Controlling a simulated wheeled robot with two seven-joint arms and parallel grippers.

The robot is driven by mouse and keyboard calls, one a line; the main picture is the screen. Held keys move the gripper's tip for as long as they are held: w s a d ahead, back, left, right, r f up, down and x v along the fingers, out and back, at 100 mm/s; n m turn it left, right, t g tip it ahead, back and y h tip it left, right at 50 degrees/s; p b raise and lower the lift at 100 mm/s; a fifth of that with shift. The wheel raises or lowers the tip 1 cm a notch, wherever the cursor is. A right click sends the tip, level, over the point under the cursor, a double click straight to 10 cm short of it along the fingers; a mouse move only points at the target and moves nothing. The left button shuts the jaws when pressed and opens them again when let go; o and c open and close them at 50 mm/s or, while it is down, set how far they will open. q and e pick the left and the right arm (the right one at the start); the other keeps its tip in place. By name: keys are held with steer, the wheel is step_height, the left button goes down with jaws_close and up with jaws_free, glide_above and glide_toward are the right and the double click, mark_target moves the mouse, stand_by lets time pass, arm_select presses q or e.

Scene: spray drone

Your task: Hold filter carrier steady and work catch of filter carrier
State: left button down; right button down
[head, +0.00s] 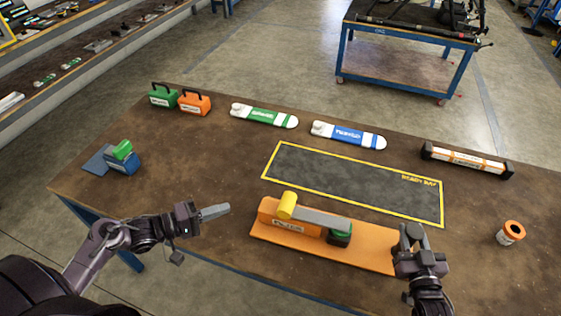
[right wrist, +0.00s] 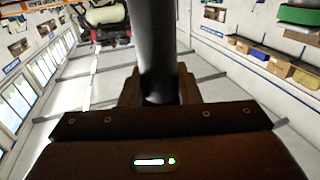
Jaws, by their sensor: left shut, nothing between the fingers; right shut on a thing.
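The filter carrier (head: 370,252) lies near the front edge of the table: an orange board with an orange labelled block (head: 290,222), a yellow knob (head: 287,205), a grey bar (head: 322,219) and a green and dark catch piece (head: 340,233). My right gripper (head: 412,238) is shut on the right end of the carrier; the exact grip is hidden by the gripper. My left gripper (head: 215,212) is shut and empty, left of the carrier and apart from it. The right wrist view shows mostly a dark bar and gripper housing, not the carrier.
A yellow-edged dark mat (head: 350,180) lies behind the carrier. Farther back are green and orange cases (head: 194,103), green and blue striped pieces (head: 347,135) and a long black-ended box (head: 467,160). A blue block (head: 122,162) stands left, an orange-topped can (head: 510,233) right.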

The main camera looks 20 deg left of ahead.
steer(key=shift+d, duration=0.1)
steer(key=c, duration=1)
jaws_free()
